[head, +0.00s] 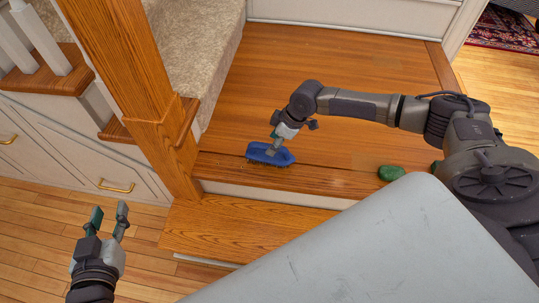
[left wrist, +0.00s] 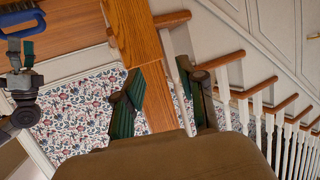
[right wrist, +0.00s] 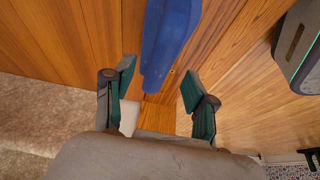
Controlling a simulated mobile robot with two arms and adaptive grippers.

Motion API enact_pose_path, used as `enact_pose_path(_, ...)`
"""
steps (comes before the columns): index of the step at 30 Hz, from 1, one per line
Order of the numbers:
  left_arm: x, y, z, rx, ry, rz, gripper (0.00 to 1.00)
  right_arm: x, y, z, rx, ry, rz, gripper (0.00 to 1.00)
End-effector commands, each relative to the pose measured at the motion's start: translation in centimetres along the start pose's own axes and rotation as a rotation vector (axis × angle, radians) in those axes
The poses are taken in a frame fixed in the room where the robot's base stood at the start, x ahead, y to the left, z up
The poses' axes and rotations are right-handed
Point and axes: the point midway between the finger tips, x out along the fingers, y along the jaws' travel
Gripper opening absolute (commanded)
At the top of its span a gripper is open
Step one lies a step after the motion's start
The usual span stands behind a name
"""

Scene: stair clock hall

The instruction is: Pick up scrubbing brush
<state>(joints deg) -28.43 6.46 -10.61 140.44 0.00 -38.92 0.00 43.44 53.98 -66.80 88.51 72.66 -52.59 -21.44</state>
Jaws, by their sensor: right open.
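The scrubbing brush (head: 270,153), with a blue body and dark bristles, rests on the wooden landing near its front edge. My right gripper (head: 278,146) is right at it from above. In the right wrist view, the blue brush (right wrist: 168,40) lies just ahead of the spread fingertips (right wrist: 158,78), which are open with nothing held between them. Whether a finger touches it I cannot tell. The brush (left wrist: 22,24) also shows at the top left of the left wrist view. My left gripper (head: 109,212) is open and empty, low at the left over the floor.
A green lump (head: 391,173) lies on the landing's front edge to the right. A wooden newel post (head: 150,100) stands left of the brush, beside carpeted stairs (head: 195,40). A lower wooden step (head: 235,225) is bare. A cabinet (head: 75,150) stands at the left.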

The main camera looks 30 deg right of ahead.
Motion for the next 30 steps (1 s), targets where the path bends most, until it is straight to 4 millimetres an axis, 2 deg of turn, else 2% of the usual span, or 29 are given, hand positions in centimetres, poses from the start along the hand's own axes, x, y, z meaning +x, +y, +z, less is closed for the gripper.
enact_pose_path(6, 0.2, 0.7, -4.3, -0.003, 0.263, 0.016, 0.40, 2.5, 0.1, -0.1, 0.000, 0.001, 0.000, 0.56)
enact_pose_path(10, -0.2, 1.0, -6.3, -0.005, 0.377, 0.023, 0.40, 3.5, 0.1, -0.1, 0.000, 0.000, -0.001, 0.56)
enact_pose_path(15, -0.6, 1.1, -7.4, -0.006, 0.436, 0.026, 0.40, 3.9, 0.1, -0.1, 0.000, 0.000, 0.000, 0.56)
enact_pose_path(21, -0.6, 1.1, -7.5, -0.006, 0.437, 0.026, 0.40, 3.9, 0.1, -0.1, 0.000, 0.000, 0.000, 0.56)
enact_pose_path(30, -0.6, 1.1, -7.4, -0.006, 0.437, 0.025, 0.40, 3.9, 0.1, -0.1, 0.001, 0.000, 0.000, 0.06)
